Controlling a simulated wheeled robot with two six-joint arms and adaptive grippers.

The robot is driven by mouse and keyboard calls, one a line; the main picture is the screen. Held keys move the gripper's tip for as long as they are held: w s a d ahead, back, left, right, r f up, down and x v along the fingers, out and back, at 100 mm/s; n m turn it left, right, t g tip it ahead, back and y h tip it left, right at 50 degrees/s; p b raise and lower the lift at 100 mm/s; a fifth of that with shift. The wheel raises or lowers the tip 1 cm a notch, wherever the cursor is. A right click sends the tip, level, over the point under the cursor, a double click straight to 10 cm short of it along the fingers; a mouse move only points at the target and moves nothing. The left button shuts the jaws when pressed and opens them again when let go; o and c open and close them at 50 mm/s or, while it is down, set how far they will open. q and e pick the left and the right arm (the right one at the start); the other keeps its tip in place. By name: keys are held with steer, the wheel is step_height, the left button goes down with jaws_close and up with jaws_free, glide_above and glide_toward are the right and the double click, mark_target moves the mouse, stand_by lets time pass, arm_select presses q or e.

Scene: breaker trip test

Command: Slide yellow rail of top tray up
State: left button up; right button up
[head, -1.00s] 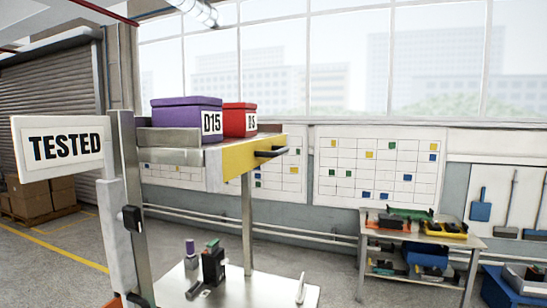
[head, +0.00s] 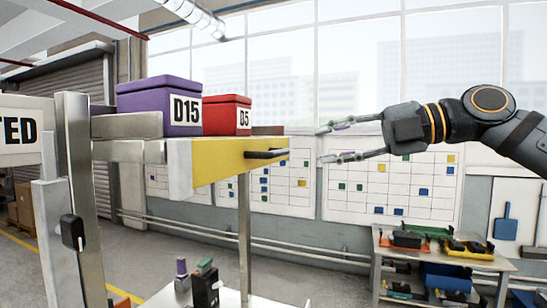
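The top tray's yellow rail (head: 228,163) faces me on the right part of the raised shelf, with a dark handle (head: 268,154) sticking out near its right end. The top tray (head: 128,151) carries a purple box marked D15 (head: 155,105) and a red box marked D5 (head: 226,114). My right gripper (head: 322,145) comes in from the right with its fingers spread open and empty. It points left toward the handle and appears apart from it. My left gripper is not in view.
A metal post (head: 77,200) with a dark knob (head: 72,232) stands at the left beside the TESTED sign (head: 18,131). A lower shelf holds a black device (head: 205,288). A workbench (head: 440,262) with tools stands at the right rear.

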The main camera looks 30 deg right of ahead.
mark_target(282, 152)
steer(key=p+x, duration=0.8)
steer(key=x, duration=0.2)
steer(key=shift+w+a+r+p, duration=0.1)
steer(key=shift+w+r+p, duration=0.05)
steer(key=shift+p, duration=0.25)
steer(key=shift+f, duration=0.2)
steer(key=shift+w, duration=0.1)
jaws_close()
steer(key=shift+a, duration=0.1)
